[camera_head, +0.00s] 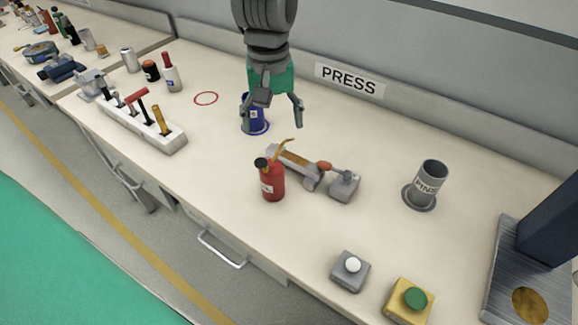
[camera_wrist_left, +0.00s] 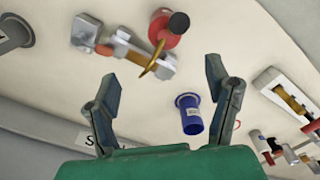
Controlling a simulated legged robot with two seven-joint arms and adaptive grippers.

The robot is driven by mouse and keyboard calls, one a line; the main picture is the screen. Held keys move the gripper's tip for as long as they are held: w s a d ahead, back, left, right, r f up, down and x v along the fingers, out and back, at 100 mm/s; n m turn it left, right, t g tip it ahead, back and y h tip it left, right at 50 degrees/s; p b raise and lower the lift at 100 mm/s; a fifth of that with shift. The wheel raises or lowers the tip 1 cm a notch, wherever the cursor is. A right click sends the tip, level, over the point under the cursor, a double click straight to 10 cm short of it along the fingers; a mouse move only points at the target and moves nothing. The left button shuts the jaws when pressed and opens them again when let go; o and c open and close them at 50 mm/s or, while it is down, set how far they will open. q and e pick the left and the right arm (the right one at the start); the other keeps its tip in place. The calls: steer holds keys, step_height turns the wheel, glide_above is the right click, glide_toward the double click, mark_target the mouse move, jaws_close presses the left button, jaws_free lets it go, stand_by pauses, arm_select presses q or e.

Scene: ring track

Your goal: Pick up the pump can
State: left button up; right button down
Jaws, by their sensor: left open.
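The pump can is a red can (camera_head: 272,184) with a black cap and a thin yellow-brown spout, upright on the bench in front of the grey and orange tool. In the left wrist view the red can (camera_wrist_left: 163,32) shows near the top, beyond the fingertips. My left gripper (camera_head: 279,109) is open and empty above the bench, farther back than the can, near a blue cylinder (camera_head: 248,105). Its two fingers (camera_wrist_left: 160,70) are spread in the left wrist view, with the blue cylinder (camera_wrist_left: 190,118) showing between them. My right gripper is not in view.
The grey and orange tool (camera_head: 309,169) lies close behind the can. A PINS cup (camera_head: 430,184) and two button boxes (camera_head: 350,272) (camera_head: 408,301) stand to the right. A white tool rack (camera_head: 150,132) is at the left. The bench left of the can is clear.

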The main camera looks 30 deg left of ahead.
mark_target(272, 162)
arm_select(q)
steer(key=f, duration=0.6)
steer(key=shift+s+a+f+b, duration=0.3)
steer(key=shift+f+b, duration=0.05)
steer(key=shift+f, duration=0.05)
steer(key=shift+w+d+f, duration=0.15)
steer(key=shift+d+f, duration=0.05)
steer(key=shift+f, duration=0.65)
steer(key=f, duration=0.3)
steer(key=shift+s+a+f, duration=0.1)
steer(key=shift+s+f, duration=0.1)
steer(key=shift+f, duration=0.1)
steer(key=shift+a+f, duration=0.25)
steer(key=shift+f, duration=0.2)
steer(key=shift+d, duration=0.1)
steer(key=c, duration=1.3)
steer(key=shift+d+r, duration=0.1)
steer(key=shift+c, duration=0.4)
